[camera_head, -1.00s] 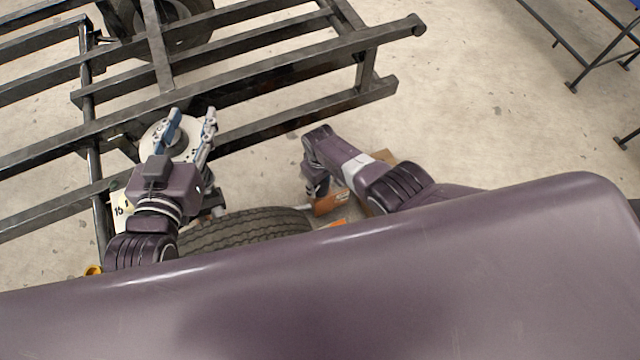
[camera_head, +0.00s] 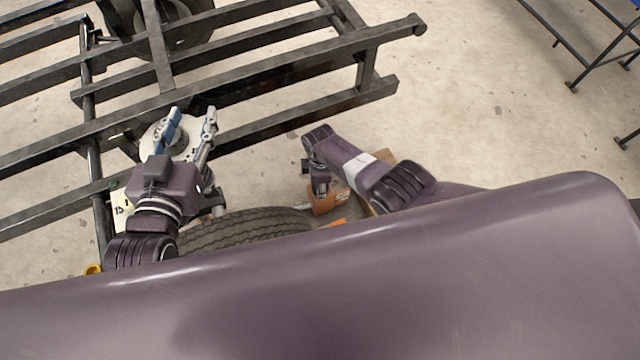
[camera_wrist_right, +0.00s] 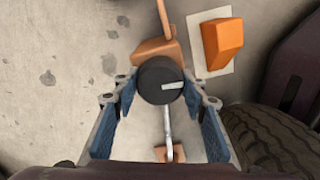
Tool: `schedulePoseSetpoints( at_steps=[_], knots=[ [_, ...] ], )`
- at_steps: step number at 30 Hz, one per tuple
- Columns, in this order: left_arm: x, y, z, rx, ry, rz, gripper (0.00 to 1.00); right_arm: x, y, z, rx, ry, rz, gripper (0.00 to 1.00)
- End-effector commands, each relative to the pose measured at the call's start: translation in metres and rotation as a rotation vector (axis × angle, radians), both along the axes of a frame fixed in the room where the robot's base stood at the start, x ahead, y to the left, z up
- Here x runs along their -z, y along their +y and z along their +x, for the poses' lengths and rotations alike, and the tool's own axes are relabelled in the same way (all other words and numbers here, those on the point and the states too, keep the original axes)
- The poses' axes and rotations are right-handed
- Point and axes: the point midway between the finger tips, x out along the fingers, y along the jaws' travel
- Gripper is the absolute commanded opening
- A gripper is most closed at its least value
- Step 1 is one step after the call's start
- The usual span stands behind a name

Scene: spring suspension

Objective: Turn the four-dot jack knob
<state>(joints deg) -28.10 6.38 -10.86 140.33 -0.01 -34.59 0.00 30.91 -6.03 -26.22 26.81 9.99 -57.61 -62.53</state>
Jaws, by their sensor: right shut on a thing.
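A black round knob (camera_wrist_right: 160,80) with a white line mark shows in the right wrist view, above a metal rod and a brown block. I cannot make out dots on it. My right gripper (camera_wrist_right: 161,88) has its blue-padded fingers on either side of the knob and is shut on it. In the head view the right gripper (camera_head: 319,184) is small and partly hidden by its arm. My left gripper (camera_head: 191,117) is open, its fingers spread over a pale round disc (camera_head: 157,138) by the frame; whether they touch it is unclear.
A dark metal frame (camera_head: 250,88) fills the upper left. A tyre (camera_head: 245,228) lies between my arms, and also at right in the wrist view (camera_wrist_right: 265,135). An orange block (camera_wrist_right: 221,43) is beside the knob. Open floor (camera_head: 480,120) is at right.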

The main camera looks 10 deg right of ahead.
Motion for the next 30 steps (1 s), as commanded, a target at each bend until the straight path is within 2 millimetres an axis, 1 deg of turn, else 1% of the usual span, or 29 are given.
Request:
schedulePoseSetpoints(
  at_steps=[6, 12, 29, 30],
  knots=[
    [-0.0018, -0.0007, 0.0004, 0.001, -0.009, -0.002, 0.4, 0.0011, 0.0, -0.0024, -0.124, 0.005, 0.0, 0.15],
    [-0.004, -0.0014, 0.0009, 0.002, -0.018, -0.005, 0.4, 0.0011, -0.0002, -0.0024, -0.187, 0.005, 0.0, 0.15],
    [-0.0042, -0.0019, 0.0013, 0.003, -0.019, -0.005, 0.4, 0.001, -0.0005, -0.0021, -0.211, 0.004, 0.0, 0.15],
    [-0.0041, -0.0019, 0.0013, 0.003, -0.018, -0.005, 0.4, 0.001, -0.0005, -0.0021, -0.211, 0.004, 0.0, 0.44]
  ],
)
